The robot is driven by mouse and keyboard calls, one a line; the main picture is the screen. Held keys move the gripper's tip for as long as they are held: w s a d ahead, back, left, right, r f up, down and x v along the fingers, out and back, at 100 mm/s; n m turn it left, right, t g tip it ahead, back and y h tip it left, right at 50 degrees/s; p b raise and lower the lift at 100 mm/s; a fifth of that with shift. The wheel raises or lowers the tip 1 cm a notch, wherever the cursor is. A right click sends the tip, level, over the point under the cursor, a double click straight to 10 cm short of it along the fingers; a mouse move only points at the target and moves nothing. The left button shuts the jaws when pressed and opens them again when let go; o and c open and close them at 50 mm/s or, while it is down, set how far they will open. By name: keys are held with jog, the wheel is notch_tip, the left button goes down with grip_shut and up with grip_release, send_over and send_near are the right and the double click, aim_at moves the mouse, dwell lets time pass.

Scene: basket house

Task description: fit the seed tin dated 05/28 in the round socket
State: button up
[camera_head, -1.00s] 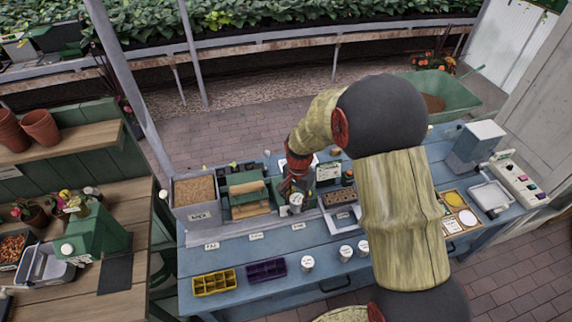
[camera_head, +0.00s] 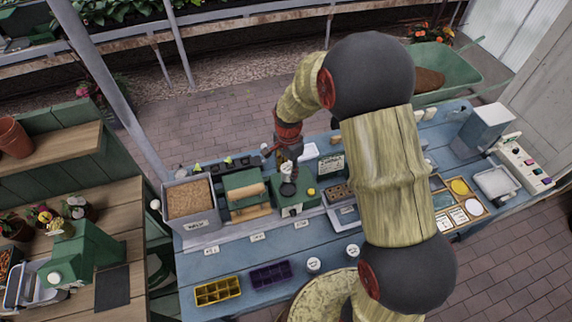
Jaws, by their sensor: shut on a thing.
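My gripper (camera_head: 287,161) points down over the green box in the middle of the blue bench and is shut on a small pale tin (camera_head: 287,169). The tin's date is too small to read. The green box (camera_head: 283,211) has a dark round socket (camera_head: 288,189) on top and a yellow button beside it. The tin is directly above or at this socket; I cannot tell whether they touch. Two other white-lidded tins, a left tin (camera_head: 313,264) and a right tin (camera_head: 353,250), stand near the bench's front edge.
A soil bin (camera_head: 191,200) and a green press-like stand (camera_head: 246,196) are left of the green box. A yellow tray (camera_head: 217,291) and purple tray (camera_head: 271,276) lie in front. Round lids in a wooden tray (camera_head: 459,187) are to the right. My arm hides part of the bench.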

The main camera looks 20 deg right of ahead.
jog(key=shift+s+f, duration=0.15)
jog(key=shift+f, duration=0.1)
jog(key=shift+f+b, duration=2.1)
jog(key=shift+f, duration=1.2)
jog(key=shift+f+b, duration=0.45)
jog(key=shift+f, duration=0.3)
jog(key=o, duration=1.2)
jog(key=shift+o, duration=0.9)
jog(key=o, duration=0.3)
jog(key=shift+o, duration=0.2)
jog(key=shift+r, duration=0.1)
